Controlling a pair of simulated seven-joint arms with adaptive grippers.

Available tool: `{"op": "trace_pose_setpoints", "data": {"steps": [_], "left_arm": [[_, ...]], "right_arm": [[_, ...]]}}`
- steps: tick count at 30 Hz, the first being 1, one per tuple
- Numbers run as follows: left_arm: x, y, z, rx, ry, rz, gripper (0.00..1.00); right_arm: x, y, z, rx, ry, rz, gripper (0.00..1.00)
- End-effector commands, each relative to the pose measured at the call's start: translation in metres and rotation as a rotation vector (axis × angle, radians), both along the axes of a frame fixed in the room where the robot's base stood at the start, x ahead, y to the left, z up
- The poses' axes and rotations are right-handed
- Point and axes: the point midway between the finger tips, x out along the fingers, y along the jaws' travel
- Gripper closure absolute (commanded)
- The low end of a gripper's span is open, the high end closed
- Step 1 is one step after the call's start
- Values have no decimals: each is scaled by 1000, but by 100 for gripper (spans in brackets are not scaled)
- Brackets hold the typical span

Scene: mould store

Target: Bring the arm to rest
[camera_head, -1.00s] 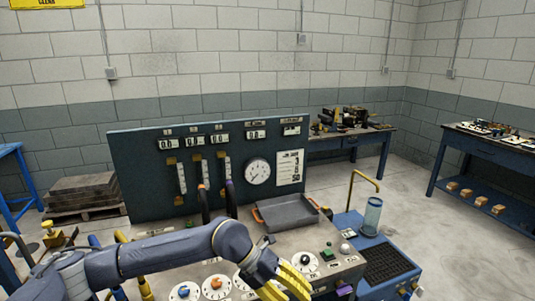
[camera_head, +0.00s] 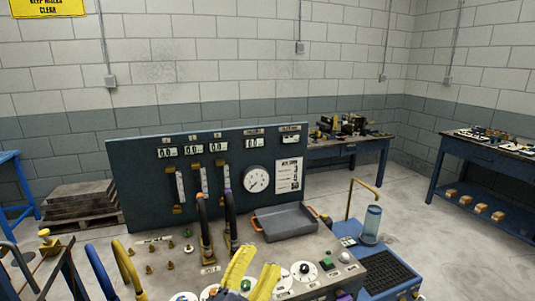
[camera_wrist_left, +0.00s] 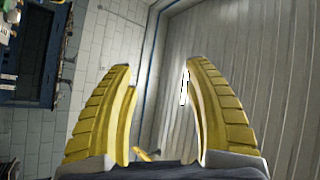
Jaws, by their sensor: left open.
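My left gripper (camera_head: 252,272) has yellow fingers and shows at the bottom middle of the head view, above the front of the grey control bench (camera_head: 188,267). Its fingers also show in the left wrist view (camera_wrist_left: 160,108), spread apart with nothing between them. Most of the left arm is outside the head view. My right gripper is not in view.
A blue gauge panel (camera_head: 148,190) stands behind the bench. A grey tray (camera_head: 285,221) with orange handles lies on the bench. Black hoses (camera_head: 230,215) rise left of it. Open floor (camera_head: 445,235) lies farther right.

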Motion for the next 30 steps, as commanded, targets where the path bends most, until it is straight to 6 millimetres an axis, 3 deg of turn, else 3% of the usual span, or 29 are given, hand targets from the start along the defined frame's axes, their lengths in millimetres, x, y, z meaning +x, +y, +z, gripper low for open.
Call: {"op": "trace_pose_setpoints", "data": {"steps": [4,8,15,21,30], "left_arm": [[-2,68,-57,-35,218,226,49],[-21,125,-113,-29,423,403,49],[-96,212,-211,53,794,653,49],[-154,251,-255,129,999,755,49],[-220,284,-288,217,1196,833,49]], "right_arm": [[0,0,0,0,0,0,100],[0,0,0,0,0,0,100],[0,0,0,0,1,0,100],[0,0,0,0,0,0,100],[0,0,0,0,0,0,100]]}}
